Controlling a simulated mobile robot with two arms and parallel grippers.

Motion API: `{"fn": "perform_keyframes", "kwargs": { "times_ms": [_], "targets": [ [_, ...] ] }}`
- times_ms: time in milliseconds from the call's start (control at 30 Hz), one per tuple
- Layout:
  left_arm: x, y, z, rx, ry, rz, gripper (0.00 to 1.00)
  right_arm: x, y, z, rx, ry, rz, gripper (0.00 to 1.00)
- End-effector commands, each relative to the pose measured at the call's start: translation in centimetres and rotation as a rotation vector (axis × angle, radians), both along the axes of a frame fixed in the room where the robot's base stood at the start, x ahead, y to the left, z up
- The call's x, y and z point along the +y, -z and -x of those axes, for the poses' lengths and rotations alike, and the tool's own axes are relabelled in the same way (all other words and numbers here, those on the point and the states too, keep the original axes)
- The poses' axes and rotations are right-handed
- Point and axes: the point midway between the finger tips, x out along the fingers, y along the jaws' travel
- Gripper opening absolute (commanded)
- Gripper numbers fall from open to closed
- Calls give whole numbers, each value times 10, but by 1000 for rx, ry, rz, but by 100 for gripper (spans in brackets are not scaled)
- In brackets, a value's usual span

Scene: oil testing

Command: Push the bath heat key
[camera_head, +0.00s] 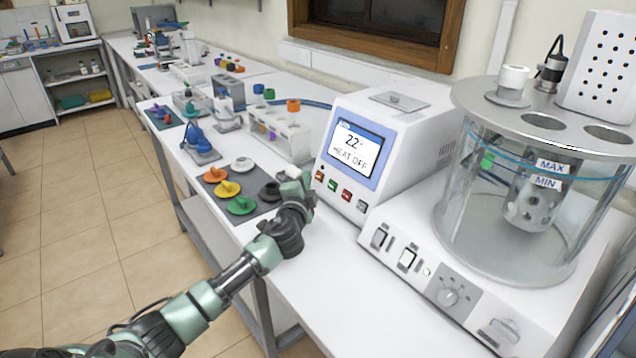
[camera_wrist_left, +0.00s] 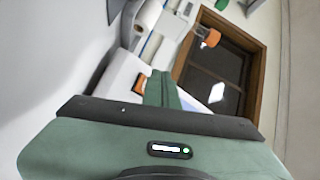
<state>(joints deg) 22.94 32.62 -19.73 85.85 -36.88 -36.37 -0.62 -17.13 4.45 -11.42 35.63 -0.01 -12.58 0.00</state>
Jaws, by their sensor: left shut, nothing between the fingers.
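The white control box (camera_head: 375,150) stands in the middle of the head view. Its blue-framed screen (camera_head: 354,152) reads "22°" and "HEAT OFF". Below the screen is a slanted row of small keys, among them a green key (camera_head: 332,185), a red key (camera_head: 347,195) and a grey key (camera_head: 362,205). I cannot read their labels. My left gripper (camera_head: 303,183) is shut and empty, just left of the row's left end. In the left wrist view its green fingers (camera_wrist_left: 161,90) are together, beside an orange-red patch (camera_wrist_left: 140,83) that looks like a key. Contact cannot be told.
The glass bath (camera_head: 520,190) with MAX and MIN labels stands right, on a white base with switches and a dial (camera_head: 450,292). Left of the gripper, a dark mat (camera_head: 262,180) holds coloured lids. A white rack (camera_head: 278,133) stands behind. The front bench top is clear.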

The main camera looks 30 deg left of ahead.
Motion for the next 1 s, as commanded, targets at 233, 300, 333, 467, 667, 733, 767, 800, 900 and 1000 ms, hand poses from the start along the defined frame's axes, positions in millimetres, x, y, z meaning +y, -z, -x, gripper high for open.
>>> {"fn": "perform_keyframes", "kwargs": {
  "times_ms": [233, 300, 333, 467, 667, 733, 767, 800, 900, 1000],
  "targets": [
    [-3, 2, -6, -1, 1, 1, 0, 3, 4, 6, 9, 1, -3, 43],
    [-3, 2, -6, 0, 1, 0, 0, 3, 4, 6, 9, 1, -3, 43],
    [-3, 2, -6, 0, 1, 0, 0, 3, 4, 6, 9, 1, -3, 43],
    [-3, 2, -6, 0, 1, 0, 0, 2, 4, 5, 9, 0, -2, 43],
    [-3, 2, -6, 0, 1, 0, 0, -2, 4, 3, 6, -2, 2, 43],
    [-3, 2, -6, 0, 1, 0, 0, -3, 4, 3, 5, -2, 3, 43],
    [-3, 2, -6, 0, 1, 0, 0, -3, 4, 3, 4, -2, 3, 43],
    [-3, 2, -6, 0, 1, 0, 0, -3, 4, 3, 4, -3, 4, 43],
    [-3, 2, -6, 0, 1, 0, 0, -4, 4, 2, 4, -3, 5, 43],
    [-3, 2, -6, 0, 1, 0, 0, -4, 4, 2, 3, -3, 5, 43]
  ]
}}
